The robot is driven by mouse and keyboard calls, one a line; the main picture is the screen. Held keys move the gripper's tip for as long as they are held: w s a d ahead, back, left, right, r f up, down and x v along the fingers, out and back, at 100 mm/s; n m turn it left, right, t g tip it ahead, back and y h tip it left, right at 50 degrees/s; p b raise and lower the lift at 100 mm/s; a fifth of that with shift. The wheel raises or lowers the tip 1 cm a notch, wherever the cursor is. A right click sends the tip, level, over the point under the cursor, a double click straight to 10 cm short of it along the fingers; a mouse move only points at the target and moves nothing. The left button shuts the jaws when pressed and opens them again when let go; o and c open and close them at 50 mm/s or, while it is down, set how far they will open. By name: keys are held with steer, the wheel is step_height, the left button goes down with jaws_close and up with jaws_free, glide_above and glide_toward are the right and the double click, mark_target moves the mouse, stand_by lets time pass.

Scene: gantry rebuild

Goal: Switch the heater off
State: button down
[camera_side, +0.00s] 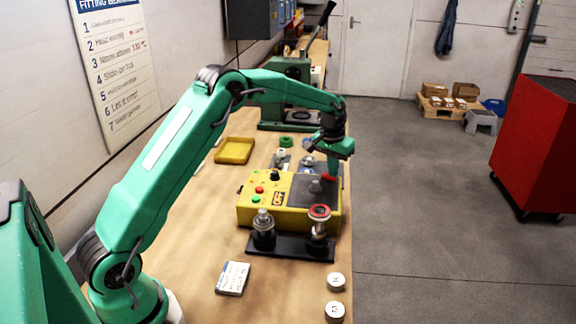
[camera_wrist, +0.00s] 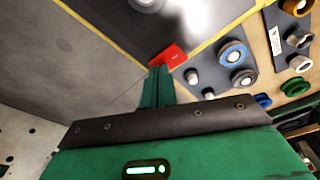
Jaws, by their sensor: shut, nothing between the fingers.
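The heater is a yellow box (camera_side: 240,211) on the bench, with a dark plate (camera_side: 300,190) on top. Its panel has a red button (camera_side: 259,189), a green button (camera_side: 256,199), a black knob (camera_side: 275,175) and a small orange display (camera_side: 279,198) that seems to read OFF. My gripper (camera_side: 332,170) is shut and empty, pointing down over the plate's far right part. A red piece (camera_side: 328,177) is at its fingertips; contact is unclear. In the wrist view the shut fingers (camera_wrist: 159,82) end beside the red piece (camera_wrist: 173,55). The buttons are outside the wrist view.
A dark rack (camera_side: 290,247) with upright fittings stands before the heater. A yellow tray (camera_side: 234,150) lies behind left. A white card (camera_side: 233,278) and two round white-topped pieces (camera_side: 336,281) lie in front. Several ring-shaped parts (camera_wrist: 233,53) sit beyond the plate. Bench space left of the heater is clear.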

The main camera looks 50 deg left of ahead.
step_height(320, 180, up, 7)
stand_by(1.0)
stand_by(0.3)
steer(key=s+d+r+m+t, duration=0.1)
steer(key=s+d+r, duration=0.2)
steer(key=s+r, duration=0.45)
steer(key=s+d+r+t, duration=0.1)
steer(key=s+d+r, duration=0.3)
steer(key=s, duration=0.6)
steer(key=s+d+f+m+t, duration=0.1)
steer(key=s, duration=0.9)
steer(key=s+d+f+m+t, duration=0.1)
steer(key=s+f, duration=0.1)
steer(key=s, duration=0.8)
steer(key=shift+d+f, duration=0.25)
steer(key=shift+d, duration=0.15)
